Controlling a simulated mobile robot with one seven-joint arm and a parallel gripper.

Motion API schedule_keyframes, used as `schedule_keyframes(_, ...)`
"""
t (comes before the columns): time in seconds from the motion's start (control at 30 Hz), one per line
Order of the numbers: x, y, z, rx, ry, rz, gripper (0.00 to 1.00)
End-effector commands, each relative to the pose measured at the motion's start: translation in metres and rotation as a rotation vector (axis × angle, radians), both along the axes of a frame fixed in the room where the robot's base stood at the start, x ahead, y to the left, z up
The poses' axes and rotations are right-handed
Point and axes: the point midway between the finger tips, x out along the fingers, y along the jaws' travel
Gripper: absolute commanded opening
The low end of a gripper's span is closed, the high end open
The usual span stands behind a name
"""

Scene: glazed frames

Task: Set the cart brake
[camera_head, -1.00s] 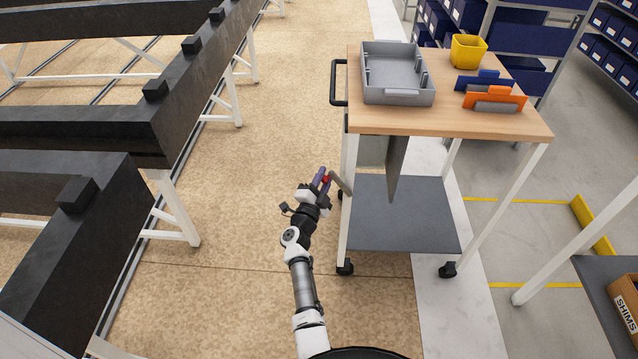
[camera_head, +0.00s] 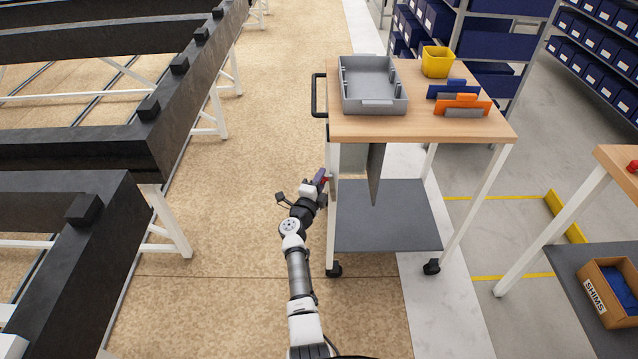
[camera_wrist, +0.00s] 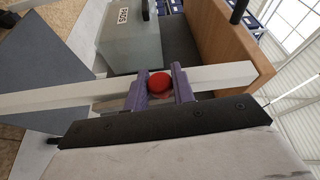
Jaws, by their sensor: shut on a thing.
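The cart has a wooden top (camera_head: 430,127), white legs and a grey lower shelf (camera_head: 385,225). A red knob (camera_wrist: 159,82), which belongs to the brake lever, sits between my purple fingertips in the wrist view. My gripper (camera_head: 321,181) is shut on this knob, close beside the cart's near left leg (camera_head: 332,215). In the wrist view, my gripper (camera_wrist: 160,87) lies in front of the white leg (camera_wrist: 225,74). The lever's arm is hidden behind the fingers and knob.
A grey tray (camera_head: 375,105), a yellow bin (camera_head: 437,62) and an orange divider (camera_head: 462,104) stand on the cart top. A black handle (camera_head: 315,95) sticks out at its left. Dark beams (camera_head: 80,150) stand left; the floor between is clear.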

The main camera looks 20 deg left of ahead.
Motion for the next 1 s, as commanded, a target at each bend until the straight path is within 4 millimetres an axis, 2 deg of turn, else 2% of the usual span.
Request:
schedule_keyframes(0.4, 0.001, -0.002, 0.000, 0.002, 0.000, -0.004, 0.00)
schedule_keyframes(0.43, 0.001, -0.002, 0.000, 0.002, 0.000, -0.004, 0.28)
schedule_keyframes(0.57, 0.001, -0.001, 0.000, 0.002, 0.000, -0.003, 0.44)
schedule_keyframes(0.87, -0.001, 0.000, 0.000, 0.002, 0.002, -0.001, 0.44)
schedule_keyframes(1.0, -0.013, 0.002, -0.001, 0.002, 0.002, 0.001, 0.44)
